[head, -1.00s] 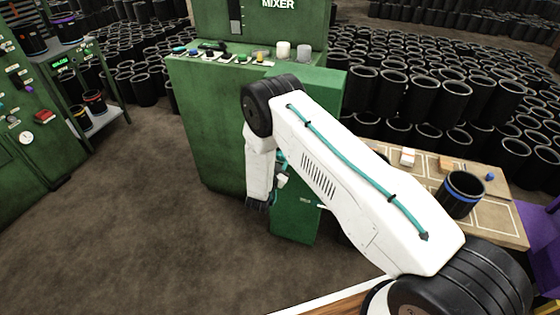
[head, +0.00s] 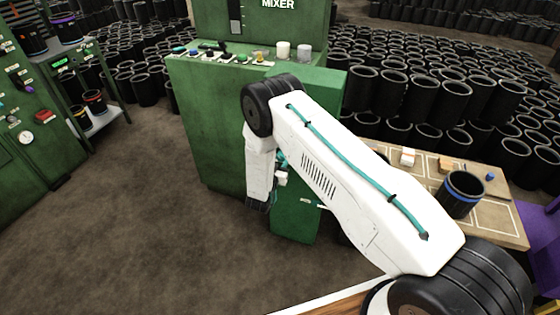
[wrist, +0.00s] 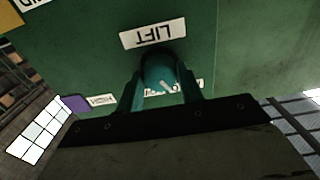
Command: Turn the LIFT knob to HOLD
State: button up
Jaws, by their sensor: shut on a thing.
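The LIFT knob (wrist: 158,68) is a round teal knob on a green panel in the wrist view. A white pointer line shows on its face. The white LIFT label (wrist: 153,33) appears upside down just above it in the picture. My gripper (wrist: 161,84) is shut on the knob, one finger on each side. Another white label (wrist: 100,100) sits to the left, and one more behind the right finger is partly covered; I cannot read either. In the head view my arm hides the knob.
The green mixer machine (head: 215,120) stands in front, with a row of buttons and cups on its ledge. A wooden table (head: 505,225) with a blue-banded black sleeve (head: 461,196) is at the right. Many black sleeves are stacked behind. The floor at the left is clear.

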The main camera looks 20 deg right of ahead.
jog(key=o, duration=1)
jog(key=shift+v, duration=3.95)
jog(key=shift+f, duration=0.1)
